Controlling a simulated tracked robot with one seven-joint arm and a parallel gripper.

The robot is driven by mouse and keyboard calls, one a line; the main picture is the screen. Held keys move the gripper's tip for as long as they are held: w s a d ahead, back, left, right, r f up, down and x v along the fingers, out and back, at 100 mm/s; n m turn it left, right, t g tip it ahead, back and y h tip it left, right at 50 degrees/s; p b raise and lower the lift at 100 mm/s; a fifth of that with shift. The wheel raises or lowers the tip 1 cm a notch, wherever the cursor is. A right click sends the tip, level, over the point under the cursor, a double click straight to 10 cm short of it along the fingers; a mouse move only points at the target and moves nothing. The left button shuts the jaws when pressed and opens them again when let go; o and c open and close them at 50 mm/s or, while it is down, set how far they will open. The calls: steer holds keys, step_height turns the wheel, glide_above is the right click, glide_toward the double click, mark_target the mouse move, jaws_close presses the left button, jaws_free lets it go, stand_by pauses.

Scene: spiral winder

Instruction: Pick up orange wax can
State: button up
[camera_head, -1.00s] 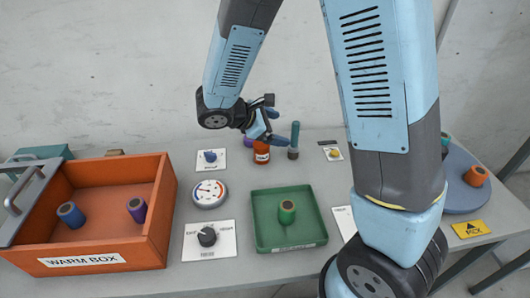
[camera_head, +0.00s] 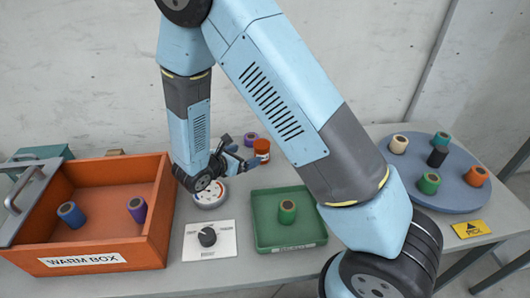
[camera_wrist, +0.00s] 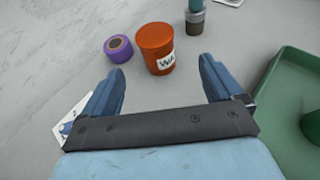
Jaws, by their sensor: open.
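The orange wax can (camera_head: 262,148) stands upright at the back of the table, near its middle. In the wrist view the orange wax can (camera_wrist: 155,48) shows a white label with "WA" readable. It stands just beyond and between the fingertips, apart from both. My gripper (camera_head: 240,157) is low over the table, to the left of the can in the head view. My gripper also shows in the wrist view (camera_wrist: 163,78), with its two blue fingers spread wide and nothing between them.
A purple spool (camera_wrist: 118,48) stands close to the can's left. A green tray (camera_wrist: 277,118) lies to the right. A grey-teal object (camera_wrist: 194,17) stands behind. The orange warm box (camera_head: 110,250) is at the left, and a round blue platform (camera_head: 458,195) with several spools at the right.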

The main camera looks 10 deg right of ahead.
mark_target(262, 147)
steer(key=x, duration=0.6)
steer(key=shift+w+d+f, duration=0.1)
steer(key=shift+d, duration=0.05)
steer(key=shift+w+a+x, duration=0.15)
steer(key=shift+x, duration=1.15)
steer(key=shift+w+a+x, duration=0.1)
steer(key=shift+w+x, duration=0.05)
steer(key=shift+x, duration=1.15)
steer(key=c, duration=1.2)
steer(key=shift+o, duration=0.2)
